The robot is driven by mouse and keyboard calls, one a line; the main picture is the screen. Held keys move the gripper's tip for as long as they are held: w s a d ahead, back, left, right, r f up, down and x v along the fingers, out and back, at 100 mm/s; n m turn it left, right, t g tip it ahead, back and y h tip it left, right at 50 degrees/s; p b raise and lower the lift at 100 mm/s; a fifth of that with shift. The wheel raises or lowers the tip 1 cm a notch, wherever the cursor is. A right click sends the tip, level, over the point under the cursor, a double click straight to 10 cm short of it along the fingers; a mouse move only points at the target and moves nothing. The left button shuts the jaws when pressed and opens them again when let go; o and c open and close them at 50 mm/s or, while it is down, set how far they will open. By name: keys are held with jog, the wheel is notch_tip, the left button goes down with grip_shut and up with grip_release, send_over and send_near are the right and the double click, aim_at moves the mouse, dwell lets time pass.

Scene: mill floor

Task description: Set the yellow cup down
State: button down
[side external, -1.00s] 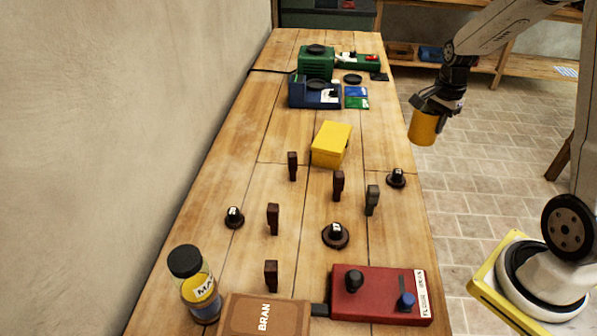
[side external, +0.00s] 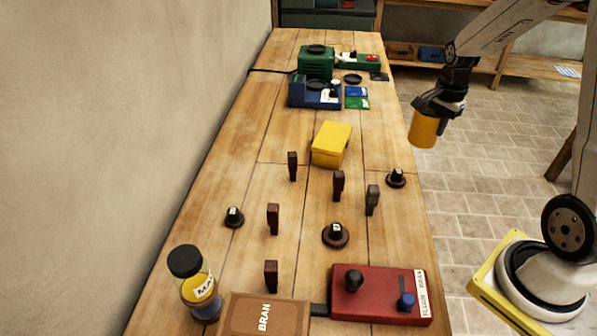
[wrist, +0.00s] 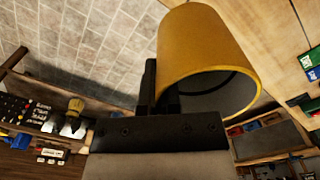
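The yellow cup (side external: 423,129) hangs in my gripper (side external: 436,106) off the right edge of the wooden table (side external: 225,189), in the side view. The gripper is shut on the cup, which is close to upright and in the air over the tiled floor. In the wrist view the yellow cup (wrist: 203,45) fills the upper middle, its dark open end towards the camera. One dark finger of my gripper (wrist: 160,95) shows against the cup's side; the other finger is hidden.
A yellow box (side external: 331,144) sits mid-table. Dark upright blocks (side external: 338,185) and round black knobs (side external: 335,235) stand nearer. A red control box (side external: 378,294), a brown BRAN box (side external: 265,315) and a jar (side external: 196,285) are at the front. Green (side external: 316,64) and blue machines (side external: 314,93) stand farther back.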

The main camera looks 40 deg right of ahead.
jog(key=s+a+f+n, duration=0.2)
jog(key=s+a+n, duration=0.2)
jog(key=n, duration=0.6)
jog(key=s+a+f+n, duration=0.2)
jog(key=s+a+n, duration=0.3)
jog(key=a+n, duration=0.3)
jog(key=shift+a+f+n, duration=0.25)
jog(key=shift+a+n, duration=0.1)
jog(key=shift+n, duration=0.75)
jog(key=shift+f, duration=0.15)
jog(key=shift+w+f, duration=0.1)
jog(key=shift+f, duration=1.75)
jog(key=shift+f, duration=0.1)
jog(key=shift+f, duration=1.9)
jog(key=shift+f, duration=0.1)
